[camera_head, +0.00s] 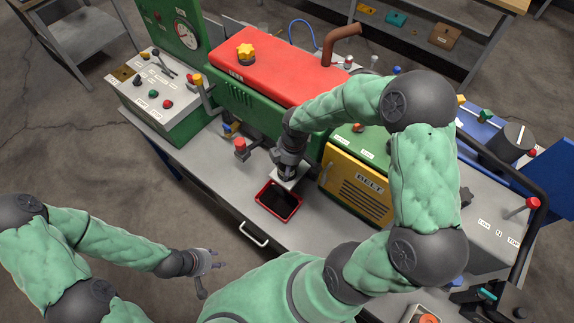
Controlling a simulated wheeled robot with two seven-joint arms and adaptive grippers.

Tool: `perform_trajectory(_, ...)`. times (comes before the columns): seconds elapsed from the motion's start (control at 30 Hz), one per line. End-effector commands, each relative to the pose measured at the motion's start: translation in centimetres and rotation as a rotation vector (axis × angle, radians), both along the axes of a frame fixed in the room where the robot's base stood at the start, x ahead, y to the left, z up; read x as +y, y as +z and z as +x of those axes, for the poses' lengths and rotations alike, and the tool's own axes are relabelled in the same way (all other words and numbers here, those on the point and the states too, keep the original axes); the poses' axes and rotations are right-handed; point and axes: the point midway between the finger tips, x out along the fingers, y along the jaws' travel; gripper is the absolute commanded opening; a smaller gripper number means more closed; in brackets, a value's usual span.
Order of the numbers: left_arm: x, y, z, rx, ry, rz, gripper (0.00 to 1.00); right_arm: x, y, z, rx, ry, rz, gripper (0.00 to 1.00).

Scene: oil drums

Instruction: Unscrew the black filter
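My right gripper (288,174) points down in front of the green machine, just above a small pale plate-like part (291,183). Its fingers are dark and small here, so I cannot tell whether they are open or shut. I cannot make out the black filter apart from the dark gripper; it may be hidden there. Below it a red-rimmed tray (260,198) with a dark inside sits on the grey bench. My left gripper (218,262) is off the front of the bench at the lower left, well away from the machine. Its finger opening is unclear.
The machine has a red tank (285,72) with a yellow cap and a brown pipe. A grey control panel (165,95) stands left, a yellow ribbed box (357,188) right of the tray. A black rail (522,245) edges the bench's right end. Bare bench (195,160) lies left of the tray.

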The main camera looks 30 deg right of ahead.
Motion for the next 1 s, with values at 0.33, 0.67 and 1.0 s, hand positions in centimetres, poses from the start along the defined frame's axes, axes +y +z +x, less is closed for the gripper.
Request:
perform_trajectory(0.33,0.0,3.3,0.0,0.0,0.0,0.0,0.4,0.5,0.1,-0.3,0.008,0.321,0.008,0.17)
perform_trajectory(0.67,0.0,4.8,0.0,0.0,0.0,0.0,0.4,0.5,-0.2,-0.2,0.004,0.556,0.005,0.31)
perform_trajectory(1.0,0.0,5.5,0.0,0.0,0.0,0.0,0.4,0.4,0.2,0.1,-0.002,0.616,-0.001,0.36)
